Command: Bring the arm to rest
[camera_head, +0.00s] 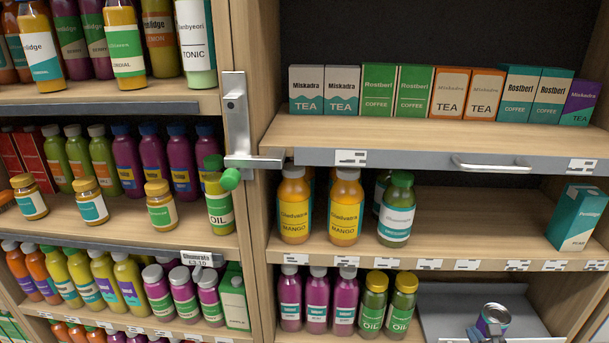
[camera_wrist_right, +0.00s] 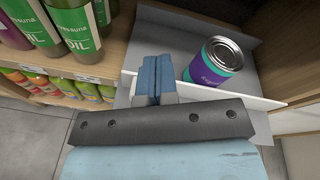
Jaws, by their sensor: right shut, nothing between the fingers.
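My right gripper (camera_head: 480,333) shows at the bottom right of the head view, in front of the lower shelf. In the right wrist view its blue fingers (camera_wrist_right: 155,78) are shut together and hold nothing. A silver-topped can with a purple and teal label (camera_wrist_right: 213,62) stands in a grey tray (camera_wrist_right: 188,25), to the right of the fingers and apart from them. The can (camera_head: 493,318) also shows in the head view, partly hidden at its lower part. My left gripper is not in view.
Above is a shelf with mango bottles (camera_head: 345,208) and a teal box (camera_head: 577,217). A metal lever handle (camera_head: 237,125) sticks out from the upright between the shelving units.

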